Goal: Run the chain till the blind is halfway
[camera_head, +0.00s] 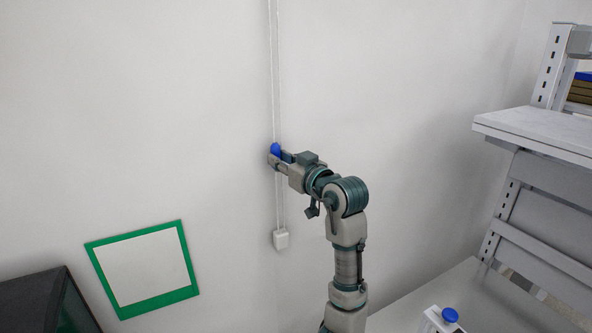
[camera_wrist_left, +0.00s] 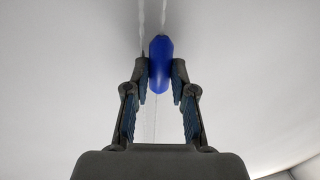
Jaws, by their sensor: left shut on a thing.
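The chain (camera_head: 275,80) hangs down the wall as two thin, light strands, which also show in the left wrist view (camera_wrist_left: 164,15). A blue grip piece (camera_head: 276,149) sits on the chain; it also shows in the left wrist view (camera_wrist_left: 160,62). My left gripper (camera_head: 276,158) is shut on the blue piece, with one finger on each side of it in the left wrist view (camera_wrist_left: 160,80). A small white holder (camera_head: 281,238) is at the chain's lower end on the wall. The blind itself is not in view. My right gripper is not in view.
A white shelf (camera_head: 540,130) juts out at the right. A blue-capped container (camera_head: 440,320) stands on the light bench below. The wall around the chain is clear.

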